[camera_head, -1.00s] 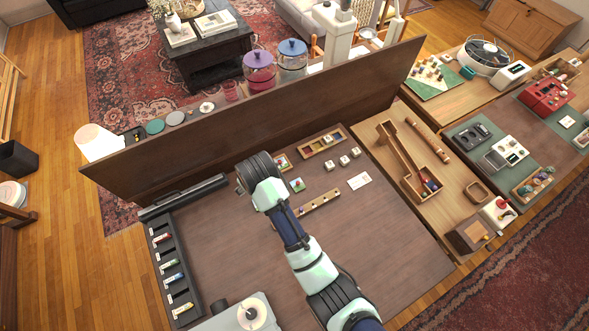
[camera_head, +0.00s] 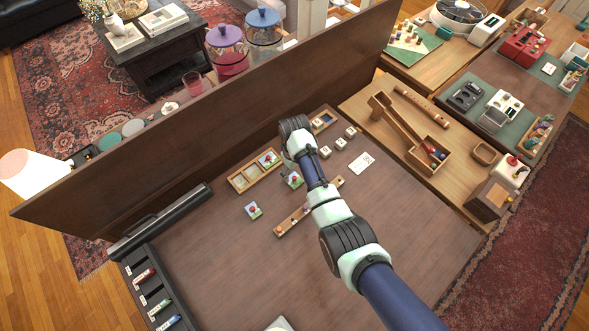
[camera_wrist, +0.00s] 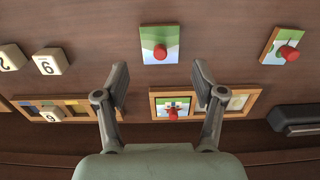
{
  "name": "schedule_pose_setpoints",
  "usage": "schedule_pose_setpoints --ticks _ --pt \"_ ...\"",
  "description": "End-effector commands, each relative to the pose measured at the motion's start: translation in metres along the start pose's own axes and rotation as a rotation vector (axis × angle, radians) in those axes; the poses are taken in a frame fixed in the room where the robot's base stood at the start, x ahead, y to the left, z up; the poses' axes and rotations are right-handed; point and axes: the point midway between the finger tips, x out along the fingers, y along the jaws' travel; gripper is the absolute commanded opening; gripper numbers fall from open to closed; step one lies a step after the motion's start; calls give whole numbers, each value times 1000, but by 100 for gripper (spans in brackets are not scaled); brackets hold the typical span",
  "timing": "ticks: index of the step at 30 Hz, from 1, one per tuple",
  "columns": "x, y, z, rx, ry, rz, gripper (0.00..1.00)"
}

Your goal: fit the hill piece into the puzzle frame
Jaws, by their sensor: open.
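The wooden puzzle frame (camera_head: 238,184) lies on the brown table and also shows in the wrist view (camera_wrist: 203,118). One red-knobbed picture piece (camera_head: 268,159) sits in its right compartment in the head view; the other two look empty. Two loose red-knobbed pieces lie apart on the table: one nearer the arm (camera_head: 293,180) and one further left (camera_head: 253,210). In the wrist view they are at upper middle (camera_wrist: 160,36) and upper right (camera_wrist: 273,45). I cannot tell which is the hill. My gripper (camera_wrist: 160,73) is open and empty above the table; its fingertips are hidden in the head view.
A wooden tray (camera_head: 330,118) and several white number cubes (camera_head: 326,152) are right of my gripper. A knobbed wooden strip (camera_head: 293,219) and a white card (camera_head: 362,163) lie nearby. A tall brown panel (camera_head: 215,105) stands behind. The front table is mostly clear.

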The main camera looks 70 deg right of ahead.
Motion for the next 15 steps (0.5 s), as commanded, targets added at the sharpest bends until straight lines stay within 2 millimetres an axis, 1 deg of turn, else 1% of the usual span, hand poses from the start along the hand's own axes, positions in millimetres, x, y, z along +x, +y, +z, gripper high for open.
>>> schedule_pose_setpoints --ticks 1,3,10,15 --pt "15 0 0 0 0 0 69" --pt "25 0 0 0 0 0 69" --pt "52 0 0 0 -1 0 69" --pt "62 0 -1 0 1 0 69"
